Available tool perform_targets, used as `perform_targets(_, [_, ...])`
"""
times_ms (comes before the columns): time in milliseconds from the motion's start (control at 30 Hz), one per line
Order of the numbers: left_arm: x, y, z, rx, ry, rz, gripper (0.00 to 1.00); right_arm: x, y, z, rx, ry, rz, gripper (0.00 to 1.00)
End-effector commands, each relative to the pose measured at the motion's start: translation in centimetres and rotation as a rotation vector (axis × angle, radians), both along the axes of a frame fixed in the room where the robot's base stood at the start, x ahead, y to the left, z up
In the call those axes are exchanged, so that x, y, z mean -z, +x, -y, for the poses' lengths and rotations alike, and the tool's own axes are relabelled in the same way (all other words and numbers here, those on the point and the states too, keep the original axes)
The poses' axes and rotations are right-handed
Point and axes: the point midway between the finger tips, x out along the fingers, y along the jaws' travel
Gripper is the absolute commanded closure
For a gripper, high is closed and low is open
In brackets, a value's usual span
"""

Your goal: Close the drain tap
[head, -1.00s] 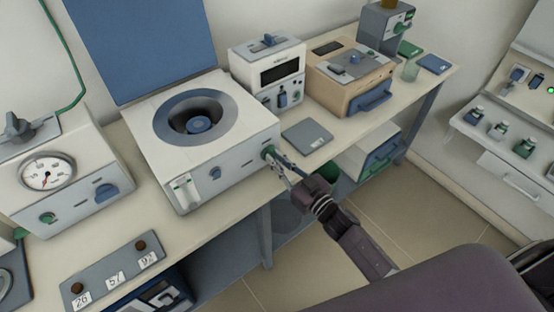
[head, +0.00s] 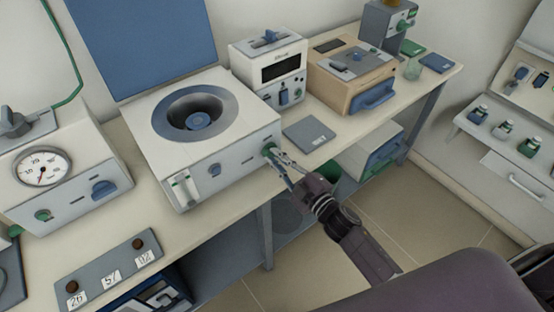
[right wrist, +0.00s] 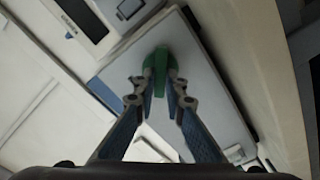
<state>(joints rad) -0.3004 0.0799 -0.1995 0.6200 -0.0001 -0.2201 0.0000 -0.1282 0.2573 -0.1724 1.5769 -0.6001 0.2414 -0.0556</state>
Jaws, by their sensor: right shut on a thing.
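The drain tap has a green handle (head: 269,150) on the front right of the white centrifuge-like machine (head: 150,135) with the round dark bowl. My right gripper (head: 279,160) is at this tap, its arm coming from the lower right. In the right wrist view the gripper (right wrist: 161,82) is shut on the green handle (right wrist: 160,75), with a finger on each side. The handle's exact turn angle is hard to tell. My left gripper is not in view.
A grey flat pad (head: 308,134) lies on the bench right of the tap. A tan device (head: 350,85) and a white display unit (head: 268,70) stand behind. A gauge unit (head: 60,180) and a numbered panel (head: 112,270) are at left. Floor in front is open.

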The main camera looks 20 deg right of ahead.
Motion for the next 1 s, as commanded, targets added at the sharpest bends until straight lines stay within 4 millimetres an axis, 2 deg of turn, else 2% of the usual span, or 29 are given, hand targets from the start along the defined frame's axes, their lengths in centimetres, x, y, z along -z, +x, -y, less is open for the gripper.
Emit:
perform_targets(600, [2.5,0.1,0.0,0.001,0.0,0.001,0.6,0.5,-0.1,-0.2,-0.001,-0.504,0.183,1.0])
perform_targets(1000, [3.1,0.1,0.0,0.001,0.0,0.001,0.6,0.6,-0.1,-0.2,-0.002,-0.654,0.236,1.0])
